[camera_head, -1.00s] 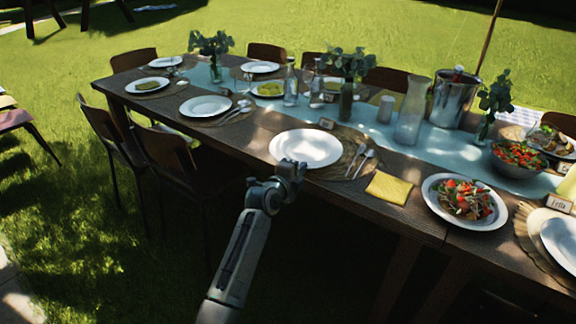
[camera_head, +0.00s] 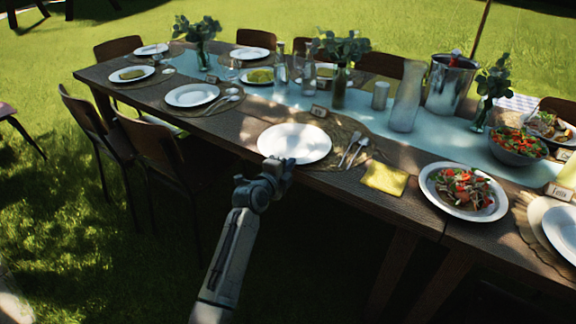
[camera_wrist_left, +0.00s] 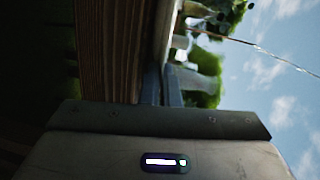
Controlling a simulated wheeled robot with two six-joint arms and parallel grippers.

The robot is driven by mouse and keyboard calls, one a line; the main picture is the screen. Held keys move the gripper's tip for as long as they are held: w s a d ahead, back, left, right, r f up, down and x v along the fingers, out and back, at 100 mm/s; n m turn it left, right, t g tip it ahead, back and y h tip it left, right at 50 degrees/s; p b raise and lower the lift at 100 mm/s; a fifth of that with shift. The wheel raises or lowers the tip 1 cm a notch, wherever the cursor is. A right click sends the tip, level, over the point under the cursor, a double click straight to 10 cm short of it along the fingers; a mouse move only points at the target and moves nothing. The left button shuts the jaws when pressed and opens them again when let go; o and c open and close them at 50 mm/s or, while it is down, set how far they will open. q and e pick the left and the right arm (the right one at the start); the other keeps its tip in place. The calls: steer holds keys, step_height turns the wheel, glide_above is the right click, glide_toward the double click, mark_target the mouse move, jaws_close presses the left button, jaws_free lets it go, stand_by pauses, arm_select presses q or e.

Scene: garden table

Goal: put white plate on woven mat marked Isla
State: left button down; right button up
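The white plate (camera_head: 294,143) is at the table's near edge, beside and partly over a round woven mat (camera_head: 345,124). My left gripper (camera_head: 281,166) is at the plate's near rim and appears shut on it; the fingertips are small in the head view. The left wrist view shows the gripper fingers (camera_wrist_left: 161,85) close together beside the table edge, with a thin pale strip between them. Small name cards stand behind this mat (camera_head: 318,111) and at the far right (camera_head: 559,192); I cannot read Isla on either. My right gripper is not in view.
A fork and spoon (camera_head: 353,150) and a yellow napkin (camera_head: 384,178) lie right of the plate. A salad plate (camera_head: 463,191) is further right, and another white plate (camera_head: 562,232) sits by a mat (camera_head: 527,222). Bottles, a carafe (camera_head: 405,97) and a bucket (camera_head: 450,84) stand behind.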

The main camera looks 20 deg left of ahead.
arm_select(q)
steer(key=c, duration=1.9)
jaws_free()
steer(key=shift+f, duration=0.1)
steer(key=shift+o, duration=1.1)
steer(key=v, duration=1.2)
steer(key=s+a+f+n+g+y, duration=0.2)
steer(key=s+f+n+g, duration=0.5)
steer(key=s+f, duration=0.7)
steer(key=s+a+f+n+g+y, duration=0.1)
steer(key=s+a+f+n+g, duration=0.1)
steer(key=s+n, duration=0.4)
steer(key=s+a+f+n+g+y, duration=0.2)
steer(key=s+n, duration=0.4)
steer(key=s, duration=1)
steer(key=shift+s+f+g, duration=0.35)
steer(key=shift+f+g, duration=0.35)
steer(key=shift+f, duration=0.25)
